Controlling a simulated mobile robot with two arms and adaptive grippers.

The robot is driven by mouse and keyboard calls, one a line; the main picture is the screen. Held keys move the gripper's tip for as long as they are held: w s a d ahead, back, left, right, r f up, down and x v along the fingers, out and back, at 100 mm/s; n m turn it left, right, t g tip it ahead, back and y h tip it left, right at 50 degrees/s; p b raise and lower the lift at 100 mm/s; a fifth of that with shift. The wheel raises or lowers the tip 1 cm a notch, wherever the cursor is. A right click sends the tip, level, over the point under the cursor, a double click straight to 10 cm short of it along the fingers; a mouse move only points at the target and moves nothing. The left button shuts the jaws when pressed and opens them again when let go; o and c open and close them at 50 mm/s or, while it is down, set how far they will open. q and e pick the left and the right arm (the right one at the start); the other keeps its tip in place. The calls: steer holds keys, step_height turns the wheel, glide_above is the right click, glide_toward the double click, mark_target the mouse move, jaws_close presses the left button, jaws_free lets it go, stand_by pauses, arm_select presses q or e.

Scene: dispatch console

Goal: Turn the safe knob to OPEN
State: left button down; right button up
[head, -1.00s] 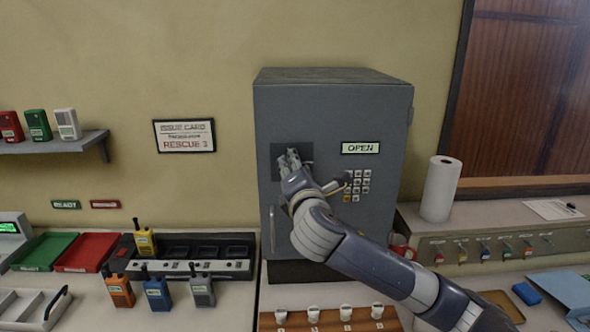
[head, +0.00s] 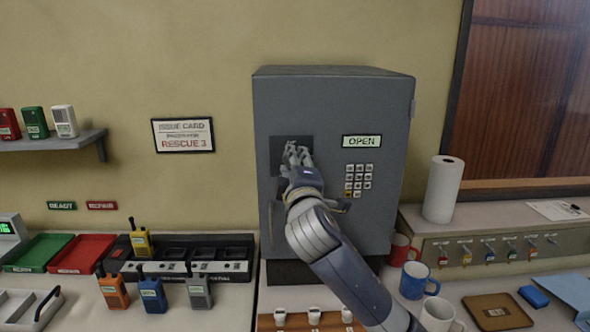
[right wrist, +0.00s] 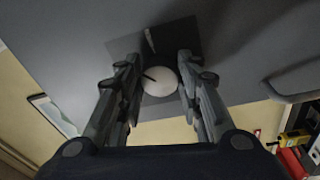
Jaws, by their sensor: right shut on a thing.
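The grey safe (head: 385,110) stands against the wall, with a lit sign reading OPEN (head: 362,142) on its door. My right gripper (head: 297,152) is at the dark square plate (head: 278,150) on the door and hides the knob in the head view. In the right wrist view, the pale round knob (right wrist: 160,82) with a dark pointer line sits between the fingers of my right gripper (right wrist: 158,85), which is shut on it. A pale mark (right wrist: 150,38) shows on the plate beyond the knob. My left gripper is not in view.
A keypad (head: 358,180) is right of the knob plate, and the door handle (head: 271,224) is low on the left. Mugs (head: 418,281) stand at the lower right near a paper roll (head: 442,190). Several radios (head: 152,292) stand at the left.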

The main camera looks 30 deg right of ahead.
steer(key=shift+w+a+f+m+h+b, duration=0.1)
steer(key=shift+m+h+b, duration=0.4)
steer(key=shift+m, duration=1.85)
steer(key=shift+a+f+m+h+b, duration=0.1)
steer(key=shift+m+b, duration=0.7)
steer(key=shift+m, duration=1.55)
steer(key=o, duration=1.1)
steer(key=shift+g, duration=0.3)
steer(key=v, duration=1.2)
steer(key=shift+f, duration=0.1)
